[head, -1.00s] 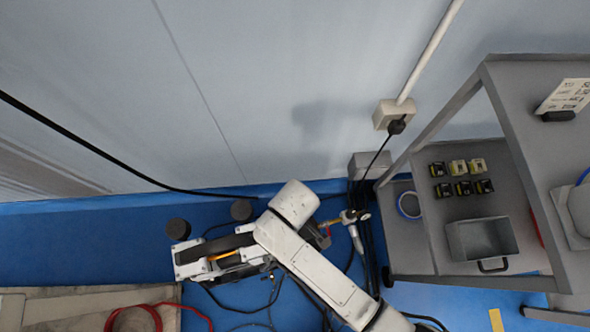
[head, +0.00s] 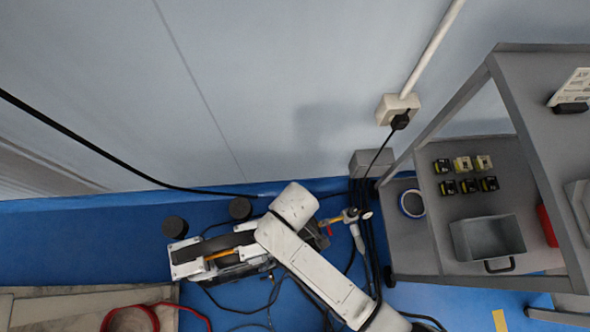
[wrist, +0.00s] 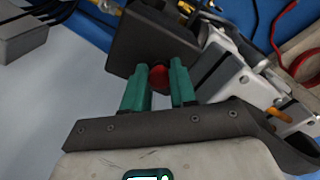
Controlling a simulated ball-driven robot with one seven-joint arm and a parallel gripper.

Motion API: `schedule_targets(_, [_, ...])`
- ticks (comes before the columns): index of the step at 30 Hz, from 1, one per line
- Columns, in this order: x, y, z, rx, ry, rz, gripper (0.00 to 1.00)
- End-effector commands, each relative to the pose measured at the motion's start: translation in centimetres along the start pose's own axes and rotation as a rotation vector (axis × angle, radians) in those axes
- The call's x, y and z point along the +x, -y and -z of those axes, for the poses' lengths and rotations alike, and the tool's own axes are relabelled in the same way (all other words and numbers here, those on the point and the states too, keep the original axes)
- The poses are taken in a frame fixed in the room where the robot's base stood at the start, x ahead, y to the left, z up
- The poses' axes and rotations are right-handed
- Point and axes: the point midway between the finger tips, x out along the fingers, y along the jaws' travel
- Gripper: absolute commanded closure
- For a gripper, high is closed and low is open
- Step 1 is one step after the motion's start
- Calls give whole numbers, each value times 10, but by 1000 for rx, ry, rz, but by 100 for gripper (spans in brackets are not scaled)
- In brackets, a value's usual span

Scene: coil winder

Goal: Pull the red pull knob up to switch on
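The red pull knob (wrist: 159,78) shows in the wrist view as a round red ball in front of a dark grey box (wrist: 150,45). My gripper (wrist: 159,80) has two green fingers, one on each side of the knob. The fingers are apart, with a gap visible between them. The knob sits at the level of the fingertips; whether either finger touches it I cannot tell. In the head view my arm covers this spot and the knob is hidden.
A grey shelf cart (head: 435,235) stands at the right with a metal bin (head: 487,238) and several small yellow-black parts. Cables run over the blue floor near my arm. A wall socket (head: 397,108) is behind. A red hose (head: 130,318) lies at the lower left.

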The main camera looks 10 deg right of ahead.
Motion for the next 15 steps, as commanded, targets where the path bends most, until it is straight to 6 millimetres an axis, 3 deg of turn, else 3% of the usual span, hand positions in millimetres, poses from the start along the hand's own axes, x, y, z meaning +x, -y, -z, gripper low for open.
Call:
schedule_targets(7, [0,0,0,0,0,0,100])
schedule_targets(15, [-1,0,0,0,0,0,100])
